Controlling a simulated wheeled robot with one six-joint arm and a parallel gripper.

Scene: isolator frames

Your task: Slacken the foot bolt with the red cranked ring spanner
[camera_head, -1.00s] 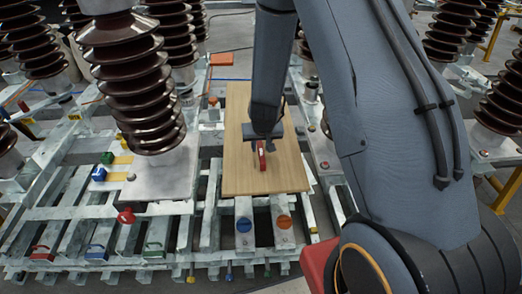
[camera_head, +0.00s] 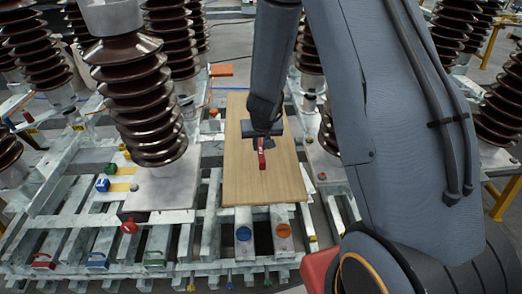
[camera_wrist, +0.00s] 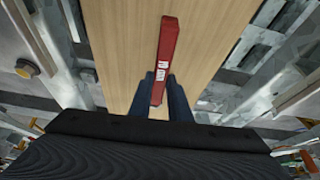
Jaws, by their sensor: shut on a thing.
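The red cranked ring spanner (camera_head: 262,158) is held over the wooden board, between the fingers of my gripper (camera_head: 262,138). In the wrist view the spanner (camera_wrist: 167,45) is a red bar with a white label, pointing away from me between two dark blue fingers (camera_wrist: 161,82). Its ring ends and crank cannot be made out. A small gap to the board cannot be ruled out. Small bolts show on the metal foot plate (camera_head: 160,186) under the near insulator; I cannot tell which is the foot bolt.
The wooden board (camera_head: 240,185) lies on the grey steel frame. Brown ribbed insulators (camera_head: 135,90) stand close on both sides. Blue (camera_head: 243,233) and orange (camera_head: 283,230) discs sit at the board's front. Red (camera_head: 43,261), blue and green handled items line the front left.

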